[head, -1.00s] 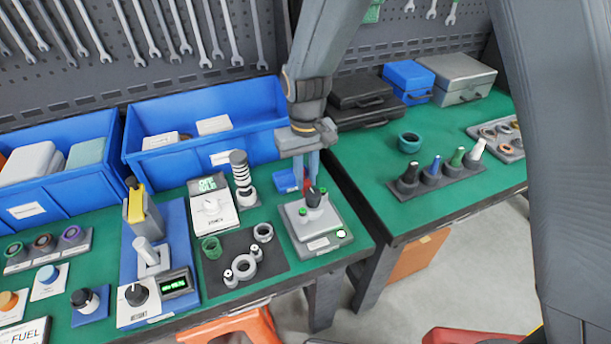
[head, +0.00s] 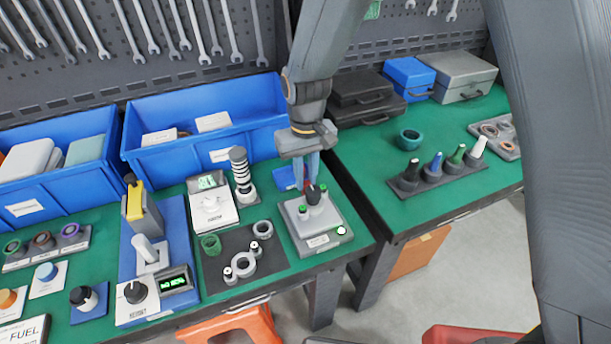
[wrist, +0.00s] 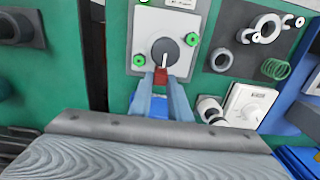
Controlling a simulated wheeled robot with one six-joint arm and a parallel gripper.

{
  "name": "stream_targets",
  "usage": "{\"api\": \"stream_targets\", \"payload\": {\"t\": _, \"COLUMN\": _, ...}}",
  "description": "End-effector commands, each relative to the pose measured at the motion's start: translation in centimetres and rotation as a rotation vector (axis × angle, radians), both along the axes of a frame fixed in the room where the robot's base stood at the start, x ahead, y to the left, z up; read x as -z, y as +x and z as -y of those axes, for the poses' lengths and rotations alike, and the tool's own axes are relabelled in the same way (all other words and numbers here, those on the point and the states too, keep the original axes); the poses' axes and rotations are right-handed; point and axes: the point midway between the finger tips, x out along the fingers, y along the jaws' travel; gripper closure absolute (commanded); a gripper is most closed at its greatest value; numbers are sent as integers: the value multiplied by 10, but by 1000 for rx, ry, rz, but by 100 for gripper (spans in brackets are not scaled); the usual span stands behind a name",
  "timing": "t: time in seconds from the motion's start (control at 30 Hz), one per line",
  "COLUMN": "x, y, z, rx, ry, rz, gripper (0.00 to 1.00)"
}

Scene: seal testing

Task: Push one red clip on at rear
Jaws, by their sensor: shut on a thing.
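The test fixture (head: 303,234) is a grey block on a plate at the front right of the left bench. A black knob (head: 314,195) stands on it, with green clips (head: 303,210) beside it. In the wrist view the fixture (wrist: 150,20) shows the round black knob (wrist: 165,51) with one green clip (wrist: 138,60) to its left and another (wrist: 192,39) to its right. My gripper (wrist: 162,80) is shut on a red clip (wrist: 160,73), held close to the knob's rear side. I cannot tell whether clip and fixture touch.
A small blue tray (head: 284,179) lies just behind the fixture. A white device (head: 212,216) and a striped post (head: 240,170) stand to the left. A dark mat (head: 265,270) with rings lies left of the fixture. A gap separates the two benches on the right.

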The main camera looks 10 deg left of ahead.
Motion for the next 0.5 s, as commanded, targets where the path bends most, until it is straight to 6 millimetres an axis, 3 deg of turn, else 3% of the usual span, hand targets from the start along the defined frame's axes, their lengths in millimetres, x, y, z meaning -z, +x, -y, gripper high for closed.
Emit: {"api": "stream_targets", "payload": {"t": 0.5, "x": 8, "y": 0, "z": 0, "rx": 0, "ry": 0, "rz": 0, "gripper": 100}}
